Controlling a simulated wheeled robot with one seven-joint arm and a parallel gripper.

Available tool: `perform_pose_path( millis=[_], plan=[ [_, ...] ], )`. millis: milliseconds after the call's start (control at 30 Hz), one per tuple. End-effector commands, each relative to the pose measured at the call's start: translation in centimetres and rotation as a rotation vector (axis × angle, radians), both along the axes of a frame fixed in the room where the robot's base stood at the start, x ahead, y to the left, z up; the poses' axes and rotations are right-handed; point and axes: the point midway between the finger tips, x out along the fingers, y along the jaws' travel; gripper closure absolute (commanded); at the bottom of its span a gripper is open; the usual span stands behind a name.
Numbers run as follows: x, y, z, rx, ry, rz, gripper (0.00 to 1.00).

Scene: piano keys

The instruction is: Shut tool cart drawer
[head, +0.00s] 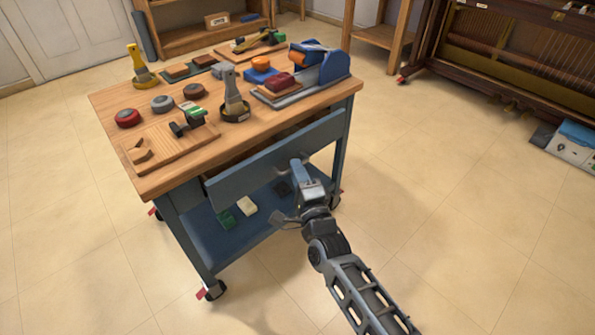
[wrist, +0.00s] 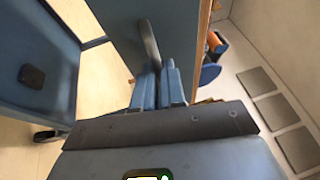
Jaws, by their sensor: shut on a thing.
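The blue tool cart (head: 174,196) has a wooden top. Its drawer (head: 240,176) stands partly open, with a dark gap behind the upper edge of its front. My gripper (head: 297,166) is at the drawer front, right of its middle. In the wrist view, the blue fingers of my gripper (wrist: 159,86) are closed around the end of the grey drawer handle (wrist: 150,44), beside the blue drawer front (wrist: 124,22). The handle is mostly hidden by my gripper in the head view. The drawer's inside is hardly visible.
The cart top (head: 105,100) carries tins, brushes, blocks and a blue tape dispenser (head: 322,66). A lower shelf (head: 205,235) holds small blocks. The cart stands on castors with red levers (head: 204,294). An open piano (head: 500,45) is at the upper right.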

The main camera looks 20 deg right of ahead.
Motion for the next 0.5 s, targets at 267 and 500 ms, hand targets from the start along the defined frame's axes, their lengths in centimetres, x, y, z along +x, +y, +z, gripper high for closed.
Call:
perform_pose_path(
  millis=[267, 500],
  plan=[
    [0.0, 0.0, -0.1, 0.000, 0.002, 0.001, 1.00],
    [1.9, 0.6, -0.4, 0.001, 0.000, 0.000, 1.00]
  ],
)
